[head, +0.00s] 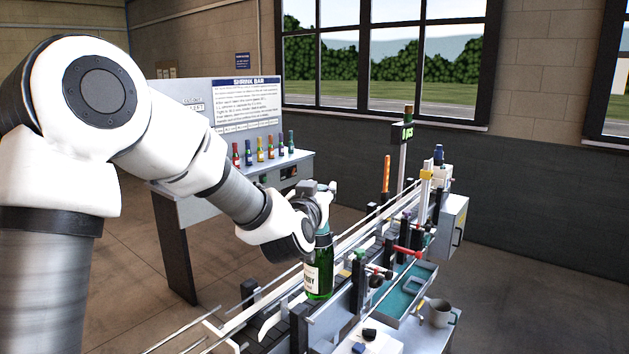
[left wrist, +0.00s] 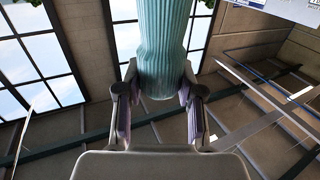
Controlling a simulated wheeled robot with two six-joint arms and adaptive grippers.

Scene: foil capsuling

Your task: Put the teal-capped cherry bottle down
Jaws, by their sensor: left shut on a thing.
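The cherry bottle (head: 319,275) is green glass with a pale label, partly legible, and a teal cap. It is upright at the near part of the conveyor (head: 275,335); I cannot tell whether its base touches the belt. My left gripper (head: 322,212) is shut on its capped neck from above left and hides part of the cap. In the left wrist view the ribbed teal cap (left wrist: 163,45) stands between the two fingers of the left gripper (left wrist: 160,92). My right gripper is not in view.
Guide rails and black posts flank the conveyor. A teal-lined tray (head: 405,296) and a grey mug (head: 439,313) are to the right. Behind, a shrink bar stand (head: 245,100) carries several small coloured bottles. A post with a green display (head: 403,132) rises beyond the line.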

